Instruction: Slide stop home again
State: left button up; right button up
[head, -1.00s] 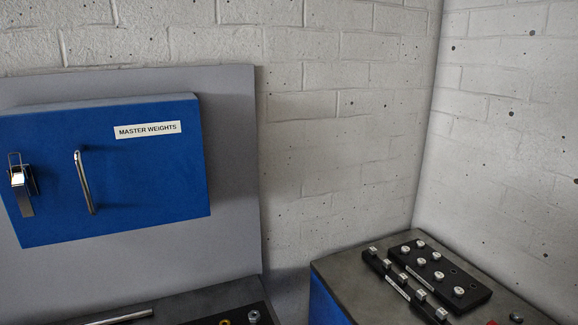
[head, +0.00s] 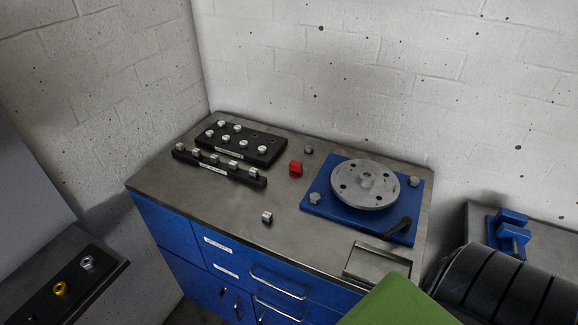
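A grey rotor disc (head: 350,194) with several holes and a central hub lies flat on a blue base plate (head: 322,190) on the cabinet top. A black lever-like piece (head: 399,228) lies at the plate's front right corner, by the disc. I cannot tell for sure whether it is the stop. Small metal pieces sit at the plate's left (head: 315,198) and right (head: 414,181) corners. Neither of my grippers shows in the head view.
Black racks hold metal weights on the cabinet top's left (head: 262,152), with a labelled strip (head: 214,168) in front. A loose metal cube (head: 267,217) lies near the front edge. A metal-framed tray (head: 352,262) is front right. A blue vise (head: 508,232) stands on the right bench.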

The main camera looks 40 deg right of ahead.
aim_at(295, 166)
jog(key=k+j+z, duration=0.1)
jog(key=z, duration=0.3)
jog(key=k+z, duration=0.5)
jog(key=z, duration=0.3)
jog(key=i+j, duration=0.4)
jog(key=i+j+z, duration=0.15)
jog(key=z, duration=0.15)
jog(key=i+j+z, duration=0.15)
jog(key=j+z, duration=0.2)
jog(key=i+j+z, duration=0.1)
jog(key=j+z, duration=0.2)
